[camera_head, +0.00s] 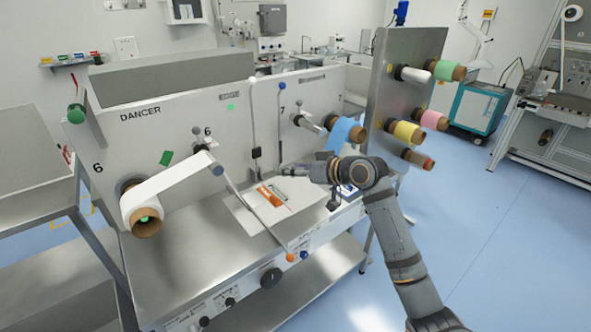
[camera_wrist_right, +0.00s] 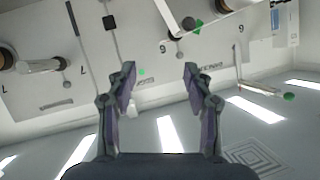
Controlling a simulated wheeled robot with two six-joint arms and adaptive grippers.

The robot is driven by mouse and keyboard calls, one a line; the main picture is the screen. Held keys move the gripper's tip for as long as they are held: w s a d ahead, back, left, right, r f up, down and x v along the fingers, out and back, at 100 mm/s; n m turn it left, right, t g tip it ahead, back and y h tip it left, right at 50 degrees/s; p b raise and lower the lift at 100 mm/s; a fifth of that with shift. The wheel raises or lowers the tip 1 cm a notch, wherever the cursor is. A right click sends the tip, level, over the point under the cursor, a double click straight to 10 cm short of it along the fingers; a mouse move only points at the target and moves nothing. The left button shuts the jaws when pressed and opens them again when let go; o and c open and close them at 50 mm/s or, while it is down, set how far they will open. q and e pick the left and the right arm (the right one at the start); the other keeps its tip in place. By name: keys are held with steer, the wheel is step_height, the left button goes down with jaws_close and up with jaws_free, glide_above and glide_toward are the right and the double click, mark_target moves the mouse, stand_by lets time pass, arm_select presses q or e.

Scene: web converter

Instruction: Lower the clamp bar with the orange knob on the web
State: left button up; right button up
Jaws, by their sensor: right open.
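The orange knob (camera_head: 290,257) shows in the head view at the front edge of the machine's steel table. A thin clamp bar (camera_head: 246,200) slants from the panel by the white web (camera_head: 172,184) down toward that knob. The web runs from the lower left roll to a roller. My right gripper (camera_head: 285,170) is above the table, to the right of the bar and apart from it, pointing left. In the right wrist view the right gripper (camera_wrist_right: 159,68) is open, with nothing between its fingers. The orange knob cannot be made out there. My left gripper is not in view.
An upright rod (camera_head: 279,120) with a blue knob and another with a white knob stand by the panel near my right gripper. An orange-handled tool (camera_head: 270,195) lies on a pale sheet on the table. Coloured rolls (camera_head: 405,132) project from the plate at right.

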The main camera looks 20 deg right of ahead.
steer(key=shift+s+d+r, duration=0.1)
steer(key=shift+s+r, duration=0.05)
steer(key=shift+s, duration=0.15)
